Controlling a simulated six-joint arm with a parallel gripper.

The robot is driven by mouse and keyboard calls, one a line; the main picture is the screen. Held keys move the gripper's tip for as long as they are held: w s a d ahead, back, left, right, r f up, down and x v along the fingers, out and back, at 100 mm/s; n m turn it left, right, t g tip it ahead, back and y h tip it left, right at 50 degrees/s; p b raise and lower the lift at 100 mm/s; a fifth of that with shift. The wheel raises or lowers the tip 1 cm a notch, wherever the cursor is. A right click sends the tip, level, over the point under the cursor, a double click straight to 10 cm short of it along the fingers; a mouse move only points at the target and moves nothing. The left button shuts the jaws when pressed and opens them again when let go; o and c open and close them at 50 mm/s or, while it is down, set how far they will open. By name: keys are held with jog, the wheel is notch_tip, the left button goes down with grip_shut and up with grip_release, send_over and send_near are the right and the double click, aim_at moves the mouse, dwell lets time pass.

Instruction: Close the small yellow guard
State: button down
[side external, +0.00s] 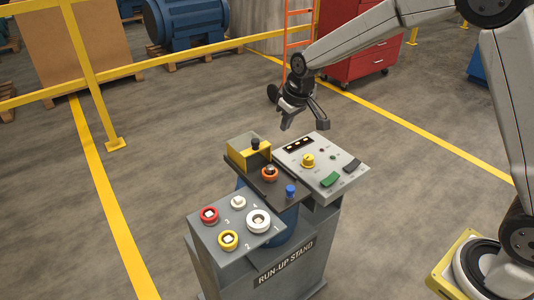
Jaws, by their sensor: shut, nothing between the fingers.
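The small yellow guard (258,161) is a box-like yellow piece at the back left of the dark middle panel of the stand. A black knob (255,143) shows at its upper edge. The angle does not clearly show how its cover sits. My gripper (304,126) hangs in the air above and to the right of the guard, over the back of the light grey panel. It is apart from the guard, shut and holds nothing.
The dark panel (264,190) also bears an orange button (270,173) and a blue knob (290,190). The light grey panel (345,165) has a yellow knob (308,160) and green switches. The front panel (212,235) carries several round buttons. Yellow railings stand behind.

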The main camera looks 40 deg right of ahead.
jog(key=n, duration=0.1)
send_over(246, 145)
jog(key=shift+s+y, duration=0.3)
jog(key=shift+s, duration=0.15)
jog(key=shift+f, duration=0.2)
jog(key=shift+w+x, duration=0.2)
jog(key=shift+x, duration=4.65)
jog(key=shift+s+d+r, duration=0.1)
jog(key=shift+s+d, duration=0.2)
jog(key=shift+s, duration=0.6)
jog(key=shift+s+d, duration=0.25)
jog(key=shift+s, duration=0.7)
jog(key=shift+s, duration=0.1)
